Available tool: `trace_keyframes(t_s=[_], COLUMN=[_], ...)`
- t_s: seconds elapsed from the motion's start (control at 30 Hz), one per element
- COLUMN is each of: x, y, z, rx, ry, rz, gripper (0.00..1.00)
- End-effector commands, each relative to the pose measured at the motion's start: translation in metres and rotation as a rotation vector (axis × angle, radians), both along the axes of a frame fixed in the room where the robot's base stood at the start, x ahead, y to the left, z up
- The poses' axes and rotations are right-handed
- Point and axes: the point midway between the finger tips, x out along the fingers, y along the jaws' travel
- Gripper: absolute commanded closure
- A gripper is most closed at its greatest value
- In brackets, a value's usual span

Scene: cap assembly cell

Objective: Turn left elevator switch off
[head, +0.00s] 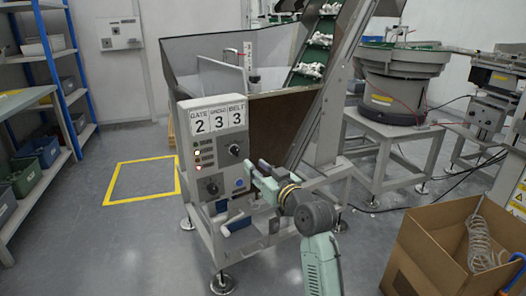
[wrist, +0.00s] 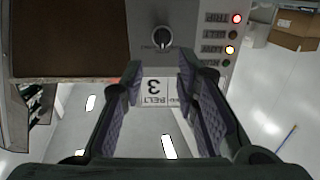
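A grey control box (head: 218,150) is on the front of the hopper machine. It has a black rotary knob (head: 235,150) at upper right and another knob (head: 212,188) at lower left. My gripper (head: 258,172) is in front of the box's right side, apart from both knobs. In the wrist view my gripper (wrist: 160,78) is open and empty. A knob (wrist: 162,38) shows beyond and between its fingertips, with a light pointer mark. The picture there is upside down. Which knob is the left elevator switch cannot be told from the labels.
The sign plate (head: 218,119) reads 2, 3, 3 above the knobs. A cardboard box (head: 440,245) stands at right.

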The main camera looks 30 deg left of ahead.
Motion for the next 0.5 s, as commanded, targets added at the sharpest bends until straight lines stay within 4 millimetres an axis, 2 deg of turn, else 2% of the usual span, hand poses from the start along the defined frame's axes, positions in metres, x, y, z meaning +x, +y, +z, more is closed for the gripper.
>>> trace_keyframes(t_s=[0.5], x=[0.037], y=[0.078], z=[0.002], rx=[-0.002], ry=[-0.001], rz=[0.002], gripper=[0.72])
